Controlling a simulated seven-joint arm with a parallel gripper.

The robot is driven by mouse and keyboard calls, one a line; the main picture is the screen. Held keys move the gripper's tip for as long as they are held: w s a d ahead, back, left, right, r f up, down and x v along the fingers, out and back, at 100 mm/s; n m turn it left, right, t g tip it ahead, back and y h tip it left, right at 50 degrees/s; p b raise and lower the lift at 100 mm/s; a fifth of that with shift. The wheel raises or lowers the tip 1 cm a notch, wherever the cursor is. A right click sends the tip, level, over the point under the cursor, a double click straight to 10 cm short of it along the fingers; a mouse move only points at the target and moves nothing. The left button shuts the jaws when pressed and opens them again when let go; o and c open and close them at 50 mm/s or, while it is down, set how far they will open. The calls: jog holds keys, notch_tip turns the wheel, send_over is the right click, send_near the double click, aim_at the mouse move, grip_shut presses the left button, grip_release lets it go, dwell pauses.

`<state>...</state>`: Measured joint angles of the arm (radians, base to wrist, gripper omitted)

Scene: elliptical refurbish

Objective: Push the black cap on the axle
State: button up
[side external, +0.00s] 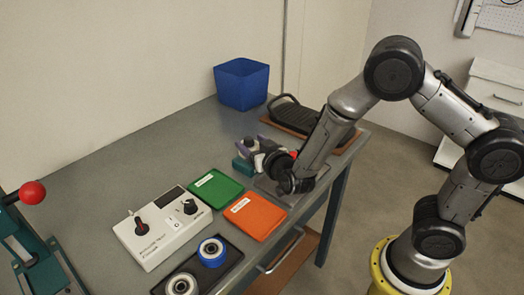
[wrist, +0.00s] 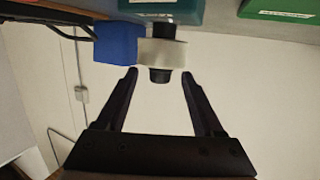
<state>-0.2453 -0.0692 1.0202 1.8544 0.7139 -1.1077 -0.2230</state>
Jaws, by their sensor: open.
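A pale wheel (wrist: 162,53) sits at a teal fixture (wrist: 165,10) in the wrist view, where the scene appears upside down. A black piece (wrist: 160,76) protrudes from its lower picture side, and another dark piece (wrist: 164,31) shows toward the fixture. I cannot tell which is the cap or how far it is seated. My gripper (wrist: 159,73) is open, its fingertips either side of the lower black piece with visible gaps. In the side external view my gripper (side external: 252,147) is over the teal fixture (side external: 243,166), and its jaws and the wheel are small and partly merged.
A blue bin (side external: 242,84) and a black ribbed tray (side external: 298,114) stand at the back. Green (side external: 215,190) and orange (side external: 255,216) trays lie in front, near a white control box (side external: 162,229). A dark tray (side external: 232,262) holds two wheels. A red-knobbed press (side external: 32,193) stands left.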

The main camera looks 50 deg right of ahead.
jog(key=v, duration=1.3)
jog(key=shift+d+r, duration=0.1)
jog(key=shift+d, duration=0.05)
jog(key=w+d+r+m, duration=0.25)
jog(key=d+r, duration=0.25)
jog(key=r, duration=0.6)
notch_tip(320, 180, up, 7)
jog(key=s+a+n+t+y, duration=0.1)
jog(key=s+a+n+y, duration=0.1)
jog(key=y, duration=0.3)
jog(key=s+f+n+g, duration=0.1)
jog(key=s+f+g, duration=0.2)
jog(key=s, duration=0.3)
jog(key=s+f+n+g, duration=0.2)
jog(key=s+f+g, duration=0.1)
jog(key=s, duration=0.3)
jog(key=s+f+n+g+y, duration=0.1)
jog(key=s+f+n+g, duration=0.1)
jog(key=s, duration=0.5)
jog(key=shift+f+g, duration=0.75)
jog(key=shift+g, duration=0.25)
jog(key=shift+s, duration=0.1)
